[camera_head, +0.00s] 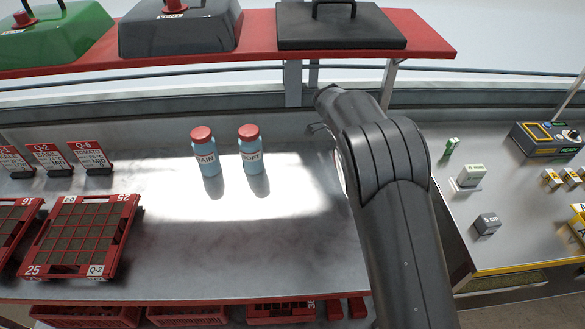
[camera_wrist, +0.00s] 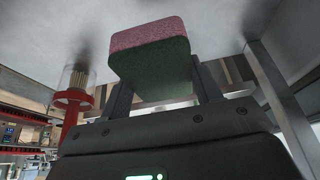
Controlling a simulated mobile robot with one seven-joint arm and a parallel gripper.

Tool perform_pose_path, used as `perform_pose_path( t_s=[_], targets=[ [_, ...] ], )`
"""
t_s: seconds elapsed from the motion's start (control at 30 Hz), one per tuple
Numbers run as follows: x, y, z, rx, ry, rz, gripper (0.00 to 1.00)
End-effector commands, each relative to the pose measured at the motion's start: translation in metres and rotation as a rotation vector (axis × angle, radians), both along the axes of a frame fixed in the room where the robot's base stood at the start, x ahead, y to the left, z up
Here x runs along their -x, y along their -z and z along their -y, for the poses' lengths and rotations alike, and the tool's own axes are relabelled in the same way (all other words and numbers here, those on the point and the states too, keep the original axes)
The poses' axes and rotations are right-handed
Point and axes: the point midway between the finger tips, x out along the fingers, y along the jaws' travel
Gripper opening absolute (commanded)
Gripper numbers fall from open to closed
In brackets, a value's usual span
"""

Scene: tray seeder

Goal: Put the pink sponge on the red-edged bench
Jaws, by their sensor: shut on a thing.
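In the wrist view, my gripper (camera_wrist: 158,92) is shut on the pink sponge (camera_wrist: 145,35), a block with a pink layer and a dark green layer. The sponge is held between the two fingers and nothing is seen touching it besides them. In the head view, my dark arm covers the right of the red-edged bench (camera_head: 270,270), a grey top with a red front edge. The gripper and sponge are hidden in the head view.
Two blue bottles with red caps (camera_head: 205,160) (camera_head: 250,155) stand at the back middle of the bench. Red seed trays (camera_head: 130,205) and sign cards (camera_head: 90,155) are at left. A red shelf (camera_head: 430,40) is above. A yellow-edged bench (camera_head: 500,268) is at right. The bench middle is clear.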

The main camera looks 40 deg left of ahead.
Motion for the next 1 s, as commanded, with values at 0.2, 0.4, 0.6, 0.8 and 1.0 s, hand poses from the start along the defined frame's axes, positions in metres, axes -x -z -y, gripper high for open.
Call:
perform_pose_path(
  t_s=[0.2,0.4,0.6,0.8,1.0],
  targets=[
    [0.015,0.031,-0.047,0.001,-0.005,-0.001,0.37],
    [0.026,0.054,-0.084,0.0,-0.003,0.0,0.37],
    [0.031,0.063,-0.1,-0.001,-0.002,-0.001,0.37],
    [0.031,0.079,-0.101,0.002,-0.001,-0.002,0.37],
    [0.031,0.103,-0.101,0.001,-0.002,-0.001,0.37]
  ],
)
